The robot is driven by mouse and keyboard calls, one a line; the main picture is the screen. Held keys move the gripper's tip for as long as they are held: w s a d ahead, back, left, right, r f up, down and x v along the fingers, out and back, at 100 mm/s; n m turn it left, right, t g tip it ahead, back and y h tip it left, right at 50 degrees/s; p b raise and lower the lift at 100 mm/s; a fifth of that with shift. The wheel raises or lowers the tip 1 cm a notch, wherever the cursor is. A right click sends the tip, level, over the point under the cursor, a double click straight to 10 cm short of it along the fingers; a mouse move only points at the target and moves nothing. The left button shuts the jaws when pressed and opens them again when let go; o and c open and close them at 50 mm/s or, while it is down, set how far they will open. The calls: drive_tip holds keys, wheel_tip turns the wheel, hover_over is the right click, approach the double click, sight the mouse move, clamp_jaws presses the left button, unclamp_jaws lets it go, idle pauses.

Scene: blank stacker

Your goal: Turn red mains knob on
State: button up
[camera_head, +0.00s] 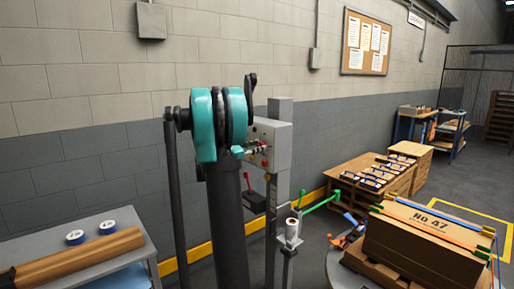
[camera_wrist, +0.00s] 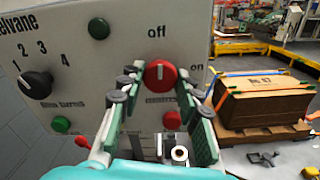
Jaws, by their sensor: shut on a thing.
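The red mains knob (camera_wrist: 160,75) is on the pale panel (camera_wrist: 130,50) in the wrist view, with "off" printed above it and "on" to its right. Its white mark looks upright, towards "off". My gripper (camera_wrist: 161,84) has its green-padded fingers on the left and right of the knob and is shut on it. In the head view the panel is the side of a grey control box (camera_head: 281,142). My arm hides much of its front there, and the grip on the knob cannot be made out.
A black selector knob (camera_wrist: 36,84) and green buttons (camera_wrist: 99,28) are left of the red knob. A red button (camera_wrist: 172,119) is below it. A strapped carton (camera_head: 425,238) stands at the right. A grey table (camera_head: 90,258) is at the left.

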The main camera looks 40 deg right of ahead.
drive_tip(key=shift+m, duration=8.4)
drive_tip(key=o, duration=1.2)
drive_tip(key=shift+c, duration=0.2)
drive_tip(key=shift+a, duration=0.15)
drive_tip(key=a, duration=1.1)
drive_tip(key=shift+s+a, duration=0.35)
drive_tip(key=shift+s, duration=0.1)
